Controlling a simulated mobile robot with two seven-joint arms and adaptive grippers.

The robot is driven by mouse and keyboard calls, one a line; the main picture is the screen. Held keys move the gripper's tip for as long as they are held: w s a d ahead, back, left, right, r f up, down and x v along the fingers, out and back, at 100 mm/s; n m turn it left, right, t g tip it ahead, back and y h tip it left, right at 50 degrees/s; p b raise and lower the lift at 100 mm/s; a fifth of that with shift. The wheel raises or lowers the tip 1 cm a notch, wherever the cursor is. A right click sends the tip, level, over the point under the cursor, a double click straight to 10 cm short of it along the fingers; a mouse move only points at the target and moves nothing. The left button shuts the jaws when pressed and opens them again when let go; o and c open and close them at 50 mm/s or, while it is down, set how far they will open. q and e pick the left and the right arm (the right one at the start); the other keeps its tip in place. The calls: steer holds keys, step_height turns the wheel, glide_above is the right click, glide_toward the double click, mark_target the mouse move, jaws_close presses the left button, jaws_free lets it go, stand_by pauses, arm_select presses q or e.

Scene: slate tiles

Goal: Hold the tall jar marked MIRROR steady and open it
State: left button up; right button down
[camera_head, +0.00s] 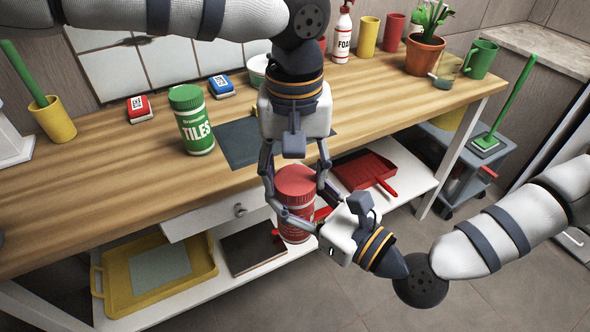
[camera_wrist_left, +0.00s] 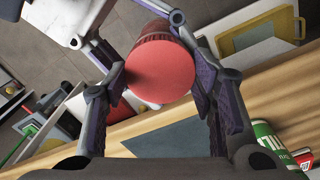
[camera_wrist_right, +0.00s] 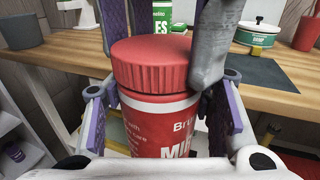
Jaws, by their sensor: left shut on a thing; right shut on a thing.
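The tall red jar (camera_head: 297,229) with a ribbed red lid (camera_head: 296,181) is held upright in the air before the bench's front edge. In the right wrist view its label (camera_wrist_right: 178,148) reads "MI", the rest hidden. My left gripper (camera_head: 294,178) comes from above and is shut on the lid, which its camera sees from the top (camera_wrist_left: 160,68). My right gripper (camera_head: 303,205) is shut around the jar's body below the lid. The lid sits on the jar; whether it has turned cannot be told.
A green TILES jar (camera_head: 194,122), a dark mat (camera_head: 238,143) and red and blue boxes (camera_head: 140,108) (camera_head: 221,86) are on the wooden bench (camera_head: 90,190). Below are a yellow tray (camera_head: 208,283) and a red dustpan (camera_head: 362,170). The floor to the right is partly clear.

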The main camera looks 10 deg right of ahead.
arm_select(q)
steer(key=o, duration=1.3)
steer(key=shift+c, duration=0.2)
step_height(320, 180, up, 5)
steer(key=shift+f, duration=0.1)
steer(key=shift+c, duration=0.2)
step_height(320, 180, up, 3)
steer(key=m, duration=0.3)
steer(key=shift+f, duration=0.1)
step_height(320, 180, down, 8)
steer(key=shift+r, duration=0.2)
steer(key=shift+c, duration=0.3)
